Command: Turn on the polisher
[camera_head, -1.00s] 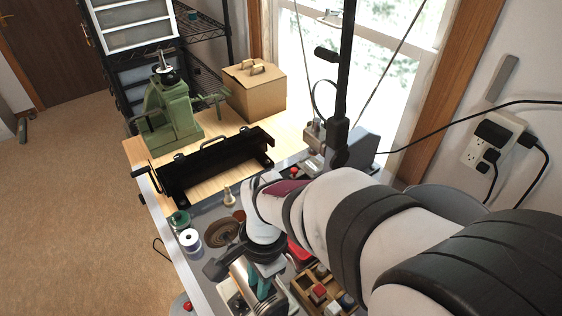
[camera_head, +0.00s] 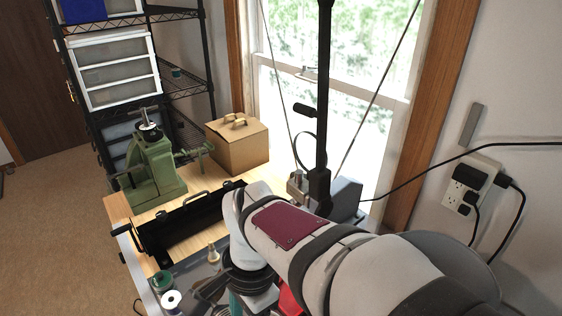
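A grey machine (camera_head: 346,197) stands at the back right of the workbench, by the window and partly behind a black post. It may be the polisher; I cannot tell for certain, and no switch on it can be made out. My white arm reaches in from the lower right and bends down over the bench. A dark part of my gripper (camera_head: 208,289) shows below the wrist, near the lower edge. The arm hides most of it, and its fingers cannot be made out. The grey machine lies behind and to the right of my wrist.
A black metal frame (camera_head: 153,240), a green press (camera_head: 151,172) and a cardboard box (camera_head: 238,148) stand left of my arm. Green and white spools (camera_head: 171,299) sit at the front left. The black post (camera_head: 323,110) rises close behind my arm. Outlet cords (camera_head: 483,200) hang at right.

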